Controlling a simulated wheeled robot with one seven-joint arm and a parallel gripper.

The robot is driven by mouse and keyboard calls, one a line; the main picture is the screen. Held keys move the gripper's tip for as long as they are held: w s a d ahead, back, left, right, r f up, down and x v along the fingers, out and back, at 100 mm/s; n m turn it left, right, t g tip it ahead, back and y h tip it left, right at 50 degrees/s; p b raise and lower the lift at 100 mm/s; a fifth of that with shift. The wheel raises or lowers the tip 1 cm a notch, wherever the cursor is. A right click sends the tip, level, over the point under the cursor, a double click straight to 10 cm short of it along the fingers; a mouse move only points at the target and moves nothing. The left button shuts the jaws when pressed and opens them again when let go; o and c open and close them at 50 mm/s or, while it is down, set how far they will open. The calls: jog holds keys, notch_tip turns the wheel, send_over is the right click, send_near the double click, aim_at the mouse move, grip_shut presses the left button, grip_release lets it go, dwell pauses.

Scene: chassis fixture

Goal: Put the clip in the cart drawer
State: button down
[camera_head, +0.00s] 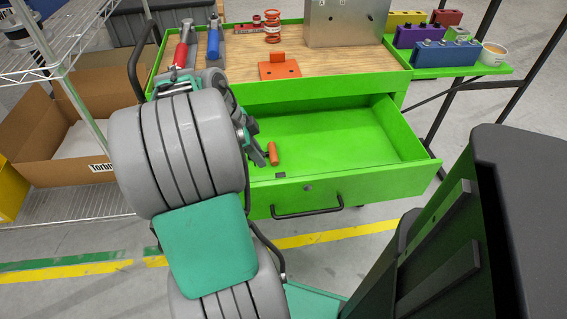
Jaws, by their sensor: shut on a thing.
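The green cart drawer (345,140) is pulled open below the cart's wooden top. My gripper (262,156) is over the left part of the drawer, partly hidden behind my own grey and teal arm. It is shut on a small orange piece, which I take to be the clip (273,153). The clip stands out at the gripper's right side, above the drawer floor. From this view I cannot tell whether it touches the floor. The drawer's left end is hidden by my arm.
On the cart top (350,62) are an orange bracket (279,68), a red spring (272,27), red and blue tools and a metal box (345,22). A side shelf (455,71) holds coloured blocks. A wire rack stands left. The drawer's middle and right are bare.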

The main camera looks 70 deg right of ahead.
notch_tip(320, 180, down, 10)
jog(key=shift+r+b, duration=0.2)
jog(key=shift+b, duration=1.05)
jog(key=shift+f, duration=0.2)
jog(key=c, duration=1.3)
grip_release()
jog(key=shift+c, duration=0.2)
jog(key=p+v, duration=0.3)
jog(key=v, duration=0.9)
jog(key=shift+r, duration=0.2)
jog(key=shift+a, duration=0.1)
